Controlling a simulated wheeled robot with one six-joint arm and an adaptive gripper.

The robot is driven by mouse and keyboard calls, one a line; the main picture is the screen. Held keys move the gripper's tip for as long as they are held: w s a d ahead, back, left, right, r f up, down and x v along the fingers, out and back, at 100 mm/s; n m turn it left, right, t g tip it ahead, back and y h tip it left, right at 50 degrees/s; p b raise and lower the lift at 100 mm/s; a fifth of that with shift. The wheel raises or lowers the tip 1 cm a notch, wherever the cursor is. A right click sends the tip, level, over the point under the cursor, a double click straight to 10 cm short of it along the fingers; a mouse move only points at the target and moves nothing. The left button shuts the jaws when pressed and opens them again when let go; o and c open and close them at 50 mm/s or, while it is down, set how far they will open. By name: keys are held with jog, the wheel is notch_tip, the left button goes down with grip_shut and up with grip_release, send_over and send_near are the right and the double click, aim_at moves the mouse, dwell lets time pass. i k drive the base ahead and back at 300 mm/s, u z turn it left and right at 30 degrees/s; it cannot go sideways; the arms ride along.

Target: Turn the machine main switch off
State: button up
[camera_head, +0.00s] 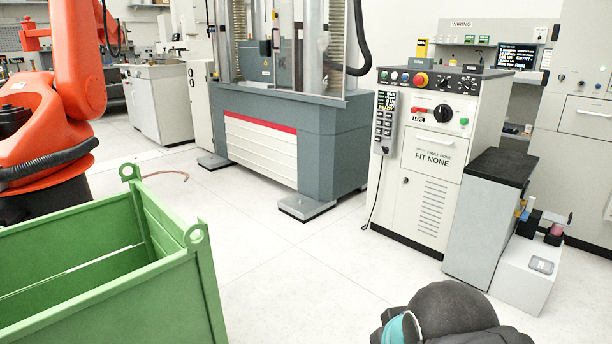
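The white control cabinet (434,151) stands right of the middle in the head view. My gripper is not in view. A dark part of my arm with a teal cap shows at the bottom right, apart from the cabinet.
A green open crate (176,297) fills the lower left, beside an orange robot arm (49,110). The testing machine (265,128) stands behind. A grey block (489,215) and a low white stand (528,268) adjoin the cabinet's right. The floor (310,265) before the cabinet is clear.

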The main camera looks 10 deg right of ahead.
aim_at(442, 113)
jog(key=z, duration=0.5)
jog(key=i, duration=2.15)
jog(key=z, duration=0.65)
